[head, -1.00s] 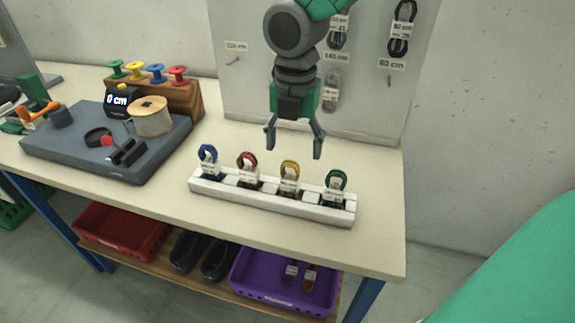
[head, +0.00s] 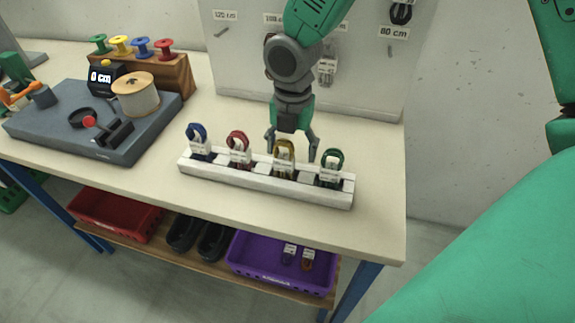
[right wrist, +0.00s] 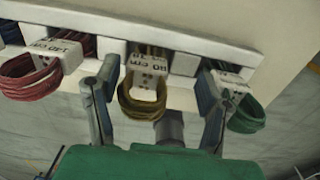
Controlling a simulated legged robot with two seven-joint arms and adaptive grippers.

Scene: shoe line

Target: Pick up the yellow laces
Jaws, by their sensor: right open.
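The yellow laces (head: 284,151) are a looped bundle with a white label, standing in a slot of the white rack (head: 265,187). They also show in the right wrist view (right wrist: 143,98), between the fingers. My right gripper (head: 292,155) is open, just behind and around the yellow laces in the head view. In the right wrist view its fingers (right wrist: 155,105) stand on either side of the yellow bundle, apart from it. The right finger is close to the green laces (right wrist: 246,112). My left gripper is not in view.
The rack also holds blue laces (head: 198,137), red laces (head: 238,147) and green laces (head: 331,164). A grey board with a cord spool (head: 135,95) stands at left. A pegboard (head: 380,80) rises behind. The table front is clear.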

